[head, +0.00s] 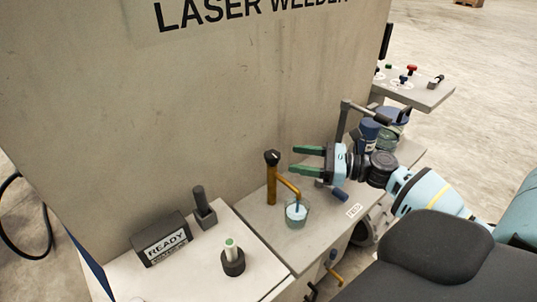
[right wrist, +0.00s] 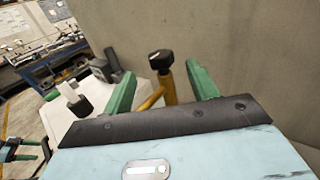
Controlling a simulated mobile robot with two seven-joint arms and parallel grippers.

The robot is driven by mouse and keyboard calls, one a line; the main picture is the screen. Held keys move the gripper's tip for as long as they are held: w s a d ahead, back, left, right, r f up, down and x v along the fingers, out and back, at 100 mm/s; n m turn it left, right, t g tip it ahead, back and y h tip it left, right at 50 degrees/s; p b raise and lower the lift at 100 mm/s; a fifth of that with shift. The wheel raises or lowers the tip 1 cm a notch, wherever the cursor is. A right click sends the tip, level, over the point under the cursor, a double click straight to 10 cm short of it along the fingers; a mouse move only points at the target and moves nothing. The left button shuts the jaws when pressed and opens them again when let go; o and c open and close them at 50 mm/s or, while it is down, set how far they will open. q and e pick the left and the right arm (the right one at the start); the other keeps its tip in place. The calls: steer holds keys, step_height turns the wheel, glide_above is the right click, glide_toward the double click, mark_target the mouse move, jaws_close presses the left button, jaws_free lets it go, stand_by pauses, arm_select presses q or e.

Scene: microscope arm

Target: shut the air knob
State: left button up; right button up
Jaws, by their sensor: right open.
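The air knob (head: 272,157) is a black knob on top of an upright brass post, with a brass spout bending down to a glass of bluish liquid (head: 297,212). In the right wrist view the knob (right wrist: 161,59) shows between the two green fingers, with a pale mark on its top. My right gripper (head: 294,159) is open and empty, just right of the knob, with its fingertips pointing at it and a small gap between. Green fingers at the lower left of the right wrist view look like my left gripper (right wrist: 20,150); its opening is unclear.
The tall grey laser welder wall (head: 200,90) stands close behind the post. A READY sign box (head: 162,240), a dark upright block (head: 203,207) and a green-topped button (head: 232,258) stand on the left bench. Blue containers (head: 368,130) stand behind my right wrist.

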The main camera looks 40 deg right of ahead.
mark_target(272, 154)
steer(key=shift+p+x, duration=0.35)
steer(key=shift+x, duration=3.45)
